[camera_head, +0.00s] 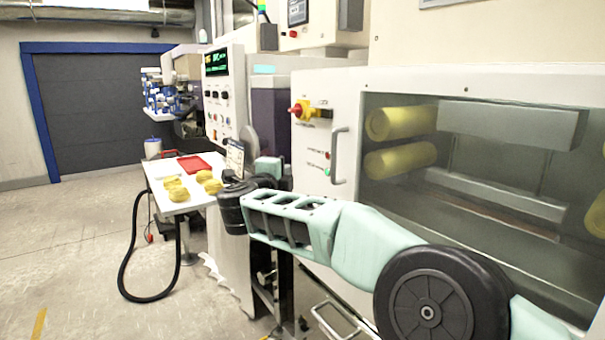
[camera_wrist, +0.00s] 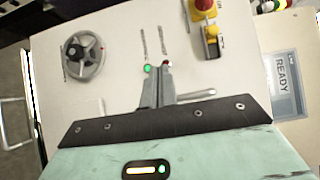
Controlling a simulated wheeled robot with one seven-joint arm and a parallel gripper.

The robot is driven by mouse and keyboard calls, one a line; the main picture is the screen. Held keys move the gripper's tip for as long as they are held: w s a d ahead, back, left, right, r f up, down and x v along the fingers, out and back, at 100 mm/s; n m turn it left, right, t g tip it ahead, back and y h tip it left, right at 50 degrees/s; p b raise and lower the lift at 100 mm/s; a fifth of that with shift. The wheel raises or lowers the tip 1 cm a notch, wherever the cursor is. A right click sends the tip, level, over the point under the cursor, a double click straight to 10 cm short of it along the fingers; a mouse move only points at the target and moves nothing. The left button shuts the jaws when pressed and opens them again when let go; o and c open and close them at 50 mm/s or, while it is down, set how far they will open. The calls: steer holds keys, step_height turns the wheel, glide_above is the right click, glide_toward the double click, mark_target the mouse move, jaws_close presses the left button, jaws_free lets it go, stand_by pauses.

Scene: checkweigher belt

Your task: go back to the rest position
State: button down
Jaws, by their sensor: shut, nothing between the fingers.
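My gripper (camera_wrist: 160,82) is shut and empty in the wrist view, its narrow grey fingers pressed together. Its tips point at a pale machine panel, close in the picture to a green lamp (camera_wrist: 147,68) and a small red button (camera_wrist: 167,63). I cannot tell whether the tips touch the panel. In the head view my teal arm reaches from the lower right toward the middle, in front of the machine. The fingers are not clearly visible there.
A machine with a glazed door (camera_head: 470,180) and a door handle (camera_head: 338,155) stands close on the right. A white table (camera_head: 162,172) holds several yellow items (camera_head: 179,194) and a red tray (camera_head: 195,164). A black hose (camera_head: 123,262) loops to the floor. The left floor is clear.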

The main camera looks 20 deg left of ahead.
steer(key=s+a+r+n+g+y+p, duration=0.25)
steer(key=s+r+n+g+y, duration=0.35)
steer(key=s+r+n+y, duration=0.6)
steer(key=s+d+f+n+g+h, duration=0.4)
steer(key=s+d, duration=0.5)
steer(key=d, duration=0.6)
steer(key=s+d+f+n+g+h+p, duration=0.1)
steer(key=s+d+f+n+g+h, duration=0.3)
steer(key=s+d+f, duration=0.5)
steer(key=s+d+f+n+g+h, duration=0.4)
steer(key=s+d+f, duration=0.3)
steer(key=d, duration=1.4)
steer(key=s+n, duration=0.1)
steer(key=s, duration=0.3)
steer(key=shift+s+d+p, duration=0.15)
steer(key=shift+d+p, duration=0.15)
steer(key=shift+d, duration=0.05)
